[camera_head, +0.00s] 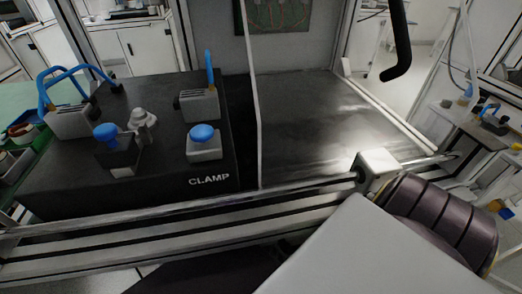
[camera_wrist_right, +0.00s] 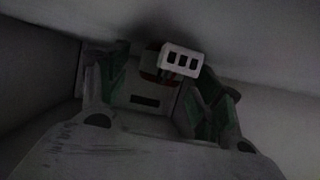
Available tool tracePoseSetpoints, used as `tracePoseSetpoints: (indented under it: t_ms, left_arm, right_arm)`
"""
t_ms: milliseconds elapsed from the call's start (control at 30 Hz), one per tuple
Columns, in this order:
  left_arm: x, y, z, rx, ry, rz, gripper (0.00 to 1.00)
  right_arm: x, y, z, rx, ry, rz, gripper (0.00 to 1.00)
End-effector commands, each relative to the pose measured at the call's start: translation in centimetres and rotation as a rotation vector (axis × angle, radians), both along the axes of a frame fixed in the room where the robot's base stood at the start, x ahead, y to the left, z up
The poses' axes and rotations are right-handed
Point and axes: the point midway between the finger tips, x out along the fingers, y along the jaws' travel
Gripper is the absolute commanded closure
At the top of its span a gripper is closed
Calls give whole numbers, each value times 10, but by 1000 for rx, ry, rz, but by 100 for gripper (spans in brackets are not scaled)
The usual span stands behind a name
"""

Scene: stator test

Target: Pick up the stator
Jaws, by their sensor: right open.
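No whole stator can be made out for sure. Neither gripper shows in the head view.
In the head view, a black box marked CLAMP (camera_head: 208,181) carries blue-topped clamps and a grey stepped part (camera_head: 142,122). A flat dark surface (camera_head: 310,120) right of it is clear. Metal rails (camera_head: 170,236) run in front. A dark banded cylinder (camera_head: 440,212) is at lower right.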

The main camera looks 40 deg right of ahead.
Motion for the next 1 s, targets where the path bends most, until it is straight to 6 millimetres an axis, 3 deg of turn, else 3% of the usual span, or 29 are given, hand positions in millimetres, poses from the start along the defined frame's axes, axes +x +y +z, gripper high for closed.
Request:
tracePoseSetpoints:
  t_ms: [167, 567, 1000]
  left_arm:
    - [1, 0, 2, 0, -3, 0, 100]
    - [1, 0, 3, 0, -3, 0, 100]
    - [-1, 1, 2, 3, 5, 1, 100]
  right_arm:
    - [0, 0, 0, 0, 0, 0, 35]
    - [0, 0, 0, 0, -1, 0, 85]
    - [0, 0, 4, 0, -1, 0, 85]
